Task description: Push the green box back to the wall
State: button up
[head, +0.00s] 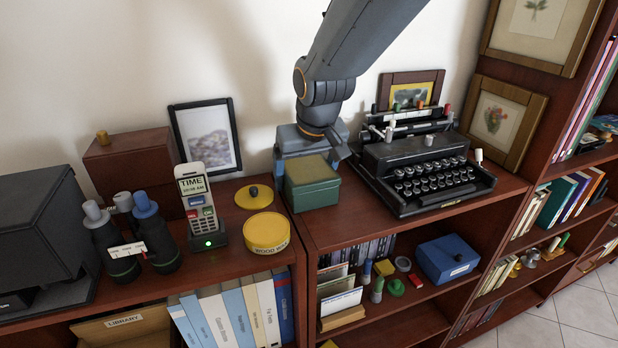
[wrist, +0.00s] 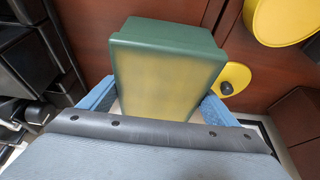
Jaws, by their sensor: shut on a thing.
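The green box (head: 313,184) stands on top of the right-hand low bookcase, near its left end, with a yellowish-green lid panel. My gripper (head: 312,160) is at the box from behind and above, between it and the wall. In the wrist view the box (wrist: 165,65) sits between the two blue fingertips of my gripper (wrist: 158,98), one on each side, and the jaws are shut on it. The pale wall (head: 255,60) is behind the shelf. The gap between box and wall is partly hidden by my gripper.
The black typewriter (head: 425,165) stands close to the right of the box. To the left are a yellow tin (head: 266,234), its yellow lid (head: 254,197), a cordless phone (head: 200,205) and a framed picture (head: 206,138) against the wall. Bare shelf top (head: 345,222) lies in front.

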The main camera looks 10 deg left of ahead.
aim_at(305, 163)
jog(key=shift+w+a, duration=0.35)
jog(key=shift+w, duration=0.2)
jog(key=o, duration=1.3)
jog(key=shift+d, duration=0.1)
jog(key=shift+b+v, duration=1)
jog(key=shift+v, duration=2.9)
